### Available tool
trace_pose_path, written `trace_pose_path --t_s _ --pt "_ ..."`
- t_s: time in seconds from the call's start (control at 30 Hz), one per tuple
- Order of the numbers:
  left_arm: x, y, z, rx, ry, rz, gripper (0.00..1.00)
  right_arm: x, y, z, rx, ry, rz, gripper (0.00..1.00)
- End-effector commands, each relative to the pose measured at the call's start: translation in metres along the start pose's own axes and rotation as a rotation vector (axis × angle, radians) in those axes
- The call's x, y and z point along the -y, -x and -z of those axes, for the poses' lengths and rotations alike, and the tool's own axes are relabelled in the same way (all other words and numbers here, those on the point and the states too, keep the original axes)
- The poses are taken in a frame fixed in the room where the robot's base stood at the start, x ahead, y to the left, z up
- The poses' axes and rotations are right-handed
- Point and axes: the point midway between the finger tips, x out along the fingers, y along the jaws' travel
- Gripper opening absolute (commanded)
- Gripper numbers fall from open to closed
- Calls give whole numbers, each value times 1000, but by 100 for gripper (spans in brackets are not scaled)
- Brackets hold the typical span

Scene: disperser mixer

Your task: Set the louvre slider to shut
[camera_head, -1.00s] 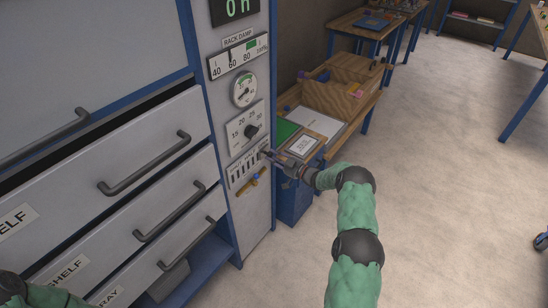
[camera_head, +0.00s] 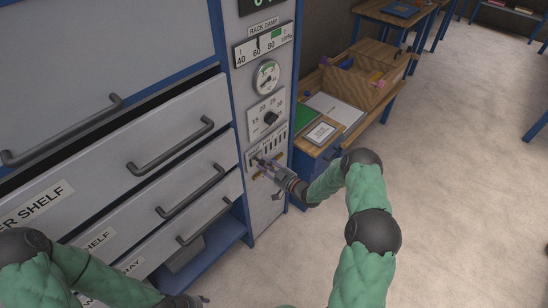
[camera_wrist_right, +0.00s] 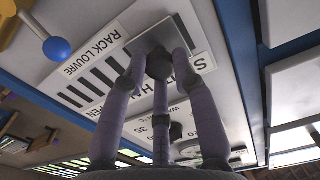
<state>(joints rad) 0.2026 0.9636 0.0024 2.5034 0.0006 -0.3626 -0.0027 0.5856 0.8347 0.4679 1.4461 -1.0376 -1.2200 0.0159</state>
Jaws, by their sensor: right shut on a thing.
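The louvre panel, labelled RACK LOUVRE (camera_wrist_right: 92,50), is a pale plate with dark slots on the cabinet column (camera_head: 280,138). My right gripper (camera_head: 258,161) is at the panel's left end in the head view. In the wrist view, its fingers (camera_wrist_right: 160,62) are closed around a small dark knob on a grey slider plate (camera_wrist_right: 146,42). The slider plate and fingers partly cover the lettering beside them, so the setting cannot be read in full. My left gripper (camera_head: 190,300) is low at the bottom edge, cut off, its jaws unclear.
Above are a dark dial knob (camera_head: 270,118) and a round gauge (camera_head: 266,77). Drawers with bar handles (camera_head: 172,150) stand left.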

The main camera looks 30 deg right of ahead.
Motion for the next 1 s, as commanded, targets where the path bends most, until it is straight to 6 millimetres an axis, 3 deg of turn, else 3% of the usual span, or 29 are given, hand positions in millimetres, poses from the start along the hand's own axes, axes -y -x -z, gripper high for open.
trace_pose_path --t_s 0.03,0.47,0.5,0.57,1.0 --pt "0 1 0 0 0 0 38 2 -2 8 -14 9 2 0" --pt "-1 2 0 0 0 0 38 9 -3 7 -15 9 4 0" --pt "-1 2 0 0 0 0 38 9 -3 7 -15 9 4 34" --pt "-1 2 0 0 0 0 38 9 -3 7 -14 9 5 51" --pt "0 1 0 0 0 0 38 9 6 2 -5 3 1 53"
